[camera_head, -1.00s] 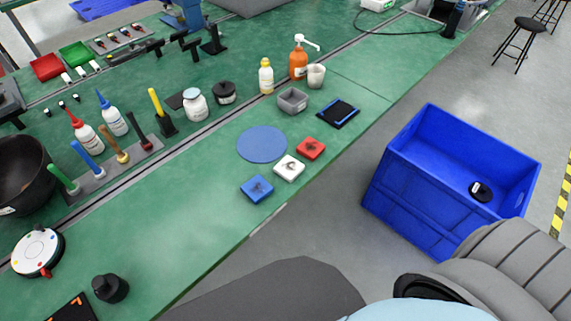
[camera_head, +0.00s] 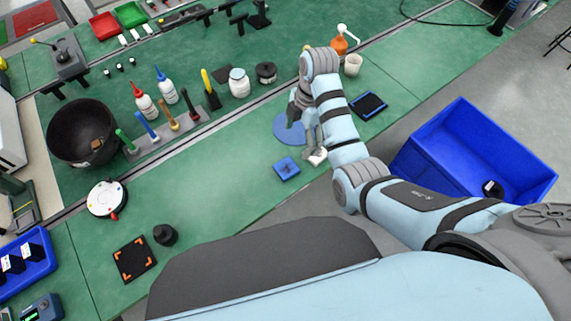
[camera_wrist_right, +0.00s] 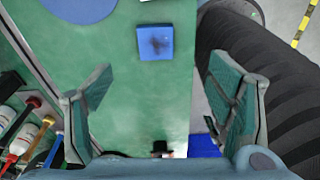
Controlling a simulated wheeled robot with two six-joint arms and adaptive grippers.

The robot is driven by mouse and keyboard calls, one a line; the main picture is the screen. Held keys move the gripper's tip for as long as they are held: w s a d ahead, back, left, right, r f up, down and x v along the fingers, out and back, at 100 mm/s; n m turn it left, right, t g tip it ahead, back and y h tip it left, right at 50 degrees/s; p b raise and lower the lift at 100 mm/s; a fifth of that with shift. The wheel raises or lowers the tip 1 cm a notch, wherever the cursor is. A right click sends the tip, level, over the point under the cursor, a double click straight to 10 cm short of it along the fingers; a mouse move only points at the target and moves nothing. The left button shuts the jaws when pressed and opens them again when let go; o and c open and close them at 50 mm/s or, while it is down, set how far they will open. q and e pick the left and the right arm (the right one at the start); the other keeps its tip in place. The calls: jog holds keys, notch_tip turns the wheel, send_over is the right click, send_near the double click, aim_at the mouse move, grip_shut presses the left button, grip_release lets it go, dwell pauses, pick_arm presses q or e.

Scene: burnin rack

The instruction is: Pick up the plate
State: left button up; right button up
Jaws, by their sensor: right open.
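A flat round blue plate (camera_head: 283,130) lies on the green bench in the head view, partly covered by my right gripper. In the right wrist view the plate (camera_wrist_right: 82,6) is cut off by the top edge, left of centre. My right gripper (camera_head: 303,125) is over the plate's right side in the head view. In the right wrist view the jaws (camera_wrist_right: 158,88) are wide apart with nothing between them, and the plate lies beyond the left finger. My left gripper is not in view.
A blue square piece (camera_head: 287,168) and a partly hidden white one (camera_head: 317,157) lie beside the plate. A black-and-blue pad (camera_head: 369,105) lies to the right. A blue crate (camera_head: 470,160) stands off the bench.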

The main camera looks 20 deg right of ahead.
aim_at(287, 168)
jog(key=shift+n, duration=0.3)
jog(key=a+f+b, duration=0.1)
jog(key=f, duration=0.3)
jog(key=a+f+b, duration=0.1)
jog(key=f, duration=0.4)
jog(key=a+f+b, duration=0.1)
jog(key=f, duration=0.3)
jog(key=shift+s+a+f+b, duration=0.1)
jog(key=shift+a+f+b, duration=0.05)
jog(key=shift+f+b, duration=0.15)
jog(key=shift+r, duration=0.1)
jog(key=c, duration=1.2)
jog(key=shift+r, duration=0.1)
